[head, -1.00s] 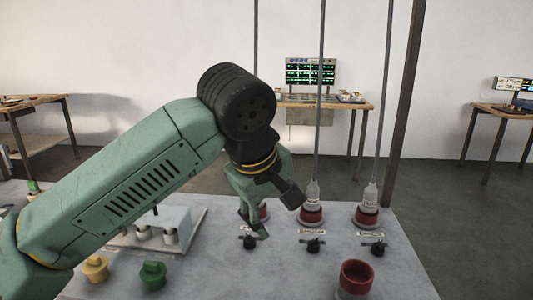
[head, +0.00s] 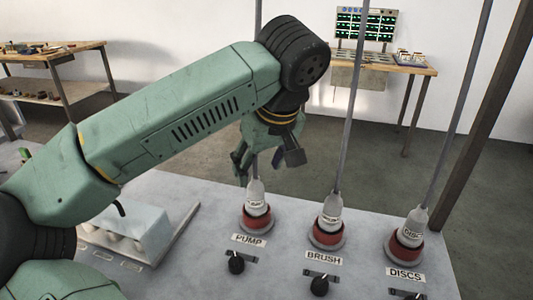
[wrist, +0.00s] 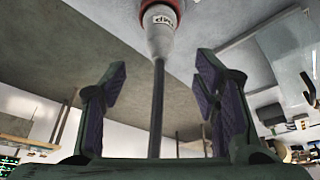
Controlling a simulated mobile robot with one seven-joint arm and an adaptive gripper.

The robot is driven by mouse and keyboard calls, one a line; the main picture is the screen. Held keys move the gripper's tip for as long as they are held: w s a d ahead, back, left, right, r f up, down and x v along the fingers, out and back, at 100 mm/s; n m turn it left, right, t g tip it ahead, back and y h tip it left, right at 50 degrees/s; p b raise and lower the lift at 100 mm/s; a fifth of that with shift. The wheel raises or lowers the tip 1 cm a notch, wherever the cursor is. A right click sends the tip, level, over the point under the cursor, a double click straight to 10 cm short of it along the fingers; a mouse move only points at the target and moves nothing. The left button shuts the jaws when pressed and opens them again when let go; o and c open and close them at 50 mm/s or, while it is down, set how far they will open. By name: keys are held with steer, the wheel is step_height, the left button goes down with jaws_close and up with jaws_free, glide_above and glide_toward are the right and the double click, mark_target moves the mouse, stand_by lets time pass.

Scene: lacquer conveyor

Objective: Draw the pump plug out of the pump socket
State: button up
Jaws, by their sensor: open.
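The pump plug (head: 256,198) is pale grey with a label and stands upright in the red pump socket (head: 256,219), above the PUMP sign. A grey cable runs up from its top. My gripper (head: 264,168) is open above the plug in the head view. In the wrist view the plug (wrist: 160,35) is at top centre, with the red socket rim (wrist: 161,6) beyond it. The cable (wrist: 157,105) passes between the two spread fingers (wrist: 162,90). The fingers do not touch plug or cable there.
The brush plug (head: 331,212) and discs plug (head: 412,228) stand in similar red sockets to the right, each with a cable rising. Black knobs (head: 236,264) sit in front of the sockets. A dark post (head: 487,120) rises at the right. Workbenches stand behind.

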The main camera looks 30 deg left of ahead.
mark_target(255, 182)
steer(key=p+x, duration=0.1)
steer(key=x, duration=0.8)
steer(key=shift+f, duration=0.15)
steer(key=shift+c, duration=0.5)
steer(key=shift+d, duration=0.1)
jaws_close()
stand_by(0.4)
